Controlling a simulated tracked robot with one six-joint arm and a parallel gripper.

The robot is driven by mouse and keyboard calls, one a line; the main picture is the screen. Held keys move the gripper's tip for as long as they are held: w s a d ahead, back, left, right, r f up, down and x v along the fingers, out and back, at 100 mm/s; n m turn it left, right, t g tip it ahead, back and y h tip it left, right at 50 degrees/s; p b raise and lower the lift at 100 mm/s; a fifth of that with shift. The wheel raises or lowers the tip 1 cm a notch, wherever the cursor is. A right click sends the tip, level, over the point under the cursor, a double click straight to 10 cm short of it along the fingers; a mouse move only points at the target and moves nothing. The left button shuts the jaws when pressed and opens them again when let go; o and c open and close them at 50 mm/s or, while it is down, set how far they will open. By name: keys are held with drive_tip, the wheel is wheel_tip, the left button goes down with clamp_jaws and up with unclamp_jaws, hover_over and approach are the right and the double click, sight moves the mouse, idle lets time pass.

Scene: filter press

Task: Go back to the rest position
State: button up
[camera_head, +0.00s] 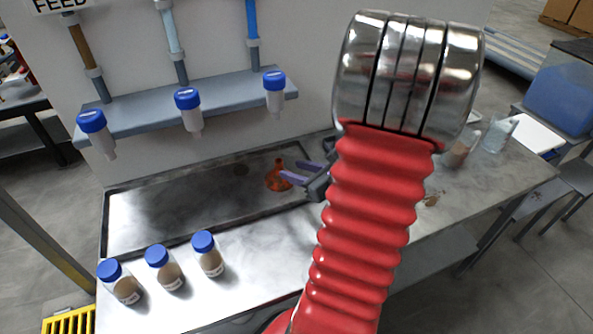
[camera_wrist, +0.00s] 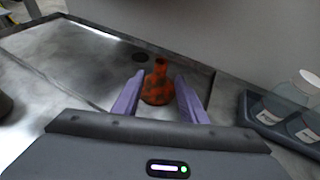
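My gripper (camera_head: 300,175) is over the right end of the shallow metal tray (camera_head: 150,222), partly hidden by my red sleeved arm. In the wrist view its purple fingers (camera_wrist: 156,98) are spread apart with a gap between them. An orange flask-shaped object with dark patches (camera_head: 278,178) stands upright in the tray, just ahead of the fingertips. It also shows between and beyond the fingers in the wrist view (camera_wrist: 158,84). I cannot tell whether the fingers touch it; nothing appears clamped.
Several blue-capped jars (camera_head: 170,272) stand on the bench front left. Blue-capped tubes (camera_head: 188,110) hang under the wall shelf (camera_head: 150,112) above the tray. Clear containers (camera_wrist: 295,105) sit in a dark rack at right. A dark drain hole (camera_wrist: 140,57) lies behind the flask.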

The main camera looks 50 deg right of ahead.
idle(0.5)
